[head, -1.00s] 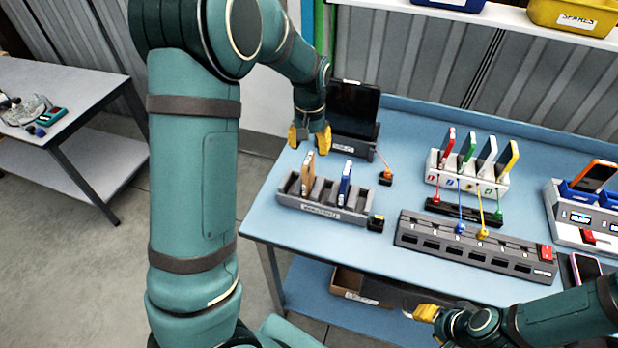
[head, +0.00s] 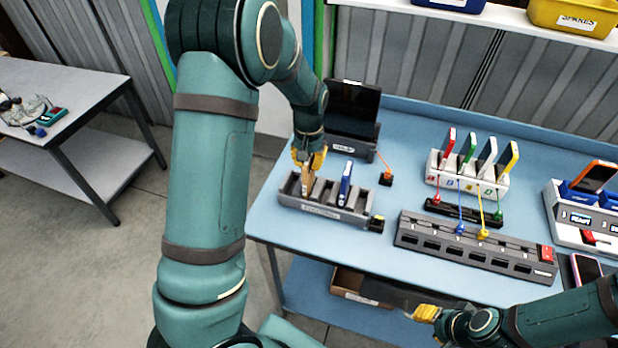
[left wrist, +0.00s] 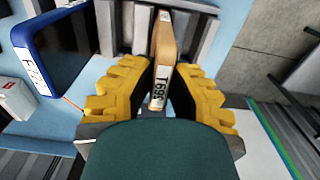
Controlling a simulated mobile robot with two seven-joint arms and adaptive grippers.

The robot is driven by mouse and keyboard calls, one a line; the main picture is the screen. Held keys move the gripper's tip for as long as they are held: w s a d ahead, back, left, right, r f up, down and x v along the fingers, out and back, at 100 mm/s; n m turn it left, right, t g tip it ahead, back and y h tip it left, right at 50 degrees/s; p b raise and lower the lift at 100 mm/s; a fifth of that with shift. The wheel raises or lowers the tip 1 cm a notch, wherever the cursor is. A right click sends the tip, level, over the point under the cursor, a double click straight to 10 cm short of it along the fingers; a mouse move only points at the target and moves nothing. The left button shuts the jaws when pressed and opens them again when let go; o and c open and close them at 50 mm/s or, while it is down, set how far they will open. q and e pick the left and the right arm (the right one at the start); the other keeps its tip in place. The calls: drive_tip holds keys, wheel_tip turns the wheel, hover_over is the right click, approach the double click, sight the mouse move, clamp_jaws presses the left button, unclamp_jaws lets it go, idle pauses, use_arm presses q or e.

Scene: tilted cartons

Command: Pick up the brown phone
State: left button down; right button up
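The brown phone (head: 307,187) stands upright in the leftmost part of a grey slotted rack (head: 322,213). My left gripper (head: 309,160) is over it from above, one yellow finger on each side. In the left wrist view the phone (left wrist: 163,50), with a white end label, sits between the fingertips, which close in against its sides. Its lower part is hidden in the rack. My right gripper (head: 425,313) is low at the table's front edge, away from the phone; its finger gap is hidden.
A blue phone (head: 345,182) stands in the same rack, close to my left gripper. A dark tablet on a stand (head: 352,112) is behind. A white rack of coloured phones (head: 467,180) and a long grey slotted block (head: 475,245) are to the right.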

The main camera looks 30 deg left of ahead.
idle(0.4)
use_arm(q)
wheel_tip(320, 180, up, 10)
drive_tip(key=shift+r, duration=0.1)
idle(0.4)
drive_tip(key=shift+r+p, duration=0.7)
drive_tip(key=shift+p, duration=0.25)
idle(0.5)
wheel_tip(320, 180, up, 5)
drive_tip(key=shift+f+p, duration=0.1)
drive_tip(key=shift+p, duration=0.7)
